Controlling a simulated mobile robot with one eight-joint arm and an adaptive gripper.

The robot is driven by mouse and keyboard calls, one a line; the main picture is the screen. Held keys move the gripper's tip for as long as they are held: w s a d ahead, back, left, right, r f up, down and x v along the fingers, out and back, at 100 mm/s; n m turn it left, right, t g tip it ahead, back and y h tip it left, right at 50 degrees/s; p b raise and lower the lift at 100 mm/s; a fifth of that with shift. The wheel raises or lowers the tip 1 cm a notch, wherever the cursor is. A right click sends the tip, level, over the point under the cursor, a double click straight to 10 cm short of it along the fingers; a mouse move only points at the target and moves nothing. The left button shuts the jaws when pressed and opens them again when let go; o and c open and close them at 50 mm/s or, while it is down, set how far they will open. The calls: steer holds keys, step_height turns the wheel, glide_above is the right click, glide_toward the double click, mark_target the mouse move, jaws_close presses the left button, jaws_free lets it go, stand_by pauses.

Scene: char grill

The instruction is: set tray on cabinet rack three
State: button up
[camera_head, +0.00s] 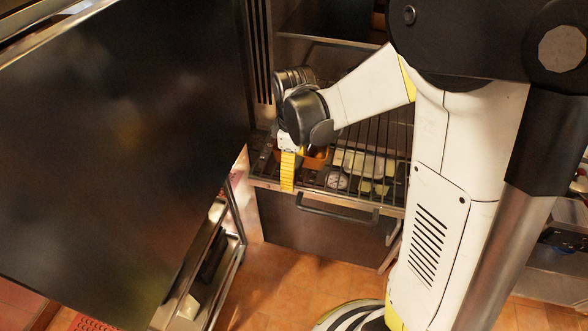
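An open cabinet (340,22) stands at the centre, with a dark upper shelf edge and a wire rack (385,135) of thin parallel bars lower down. My gripper (288,170) is at the left front part of the wire rack, pointing down. My arm comes in from the right, and its dark wrist hides much of the gripper. A yellow strip shows below the wrist, apparently part of the gripper. Its fingers cannot be made out clearly. Orange and pale items (365,163) show among the rack bars; I cannot tell whether one is the tray.
A large dark panel (110,150), seemingly an open door, fills the left side. A drawer front with a bar handle (337,211) is below the rack. A low metal shelf (215,265) stands at lower left. Tiled floor (285,285) shows in front.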

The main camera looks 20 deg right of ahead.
steer(key=shift+s+r, duration=0.1)
steer(key=o, duration=1.3)
step_height(320, 180, up, 12)
steer(key=p, duration=0.1)
steer(key=s+r+m+t, duration=0.1)
steer(key=s+m+t, duration=0.1)
steer(key=s+m, duration=0.1)
steer(key=s+r+m+t, duration=0.1)
steer(key=s+m+t, duration=0.1)
steer(key=s+m, duration=0.2)
steer(key=s+r+m+t, duration=0.1)
steer(key=s+m+t, duration=0.2)
steer(key=s, duration=0.2)
steer(key=shift+s+m, duration=0.4)
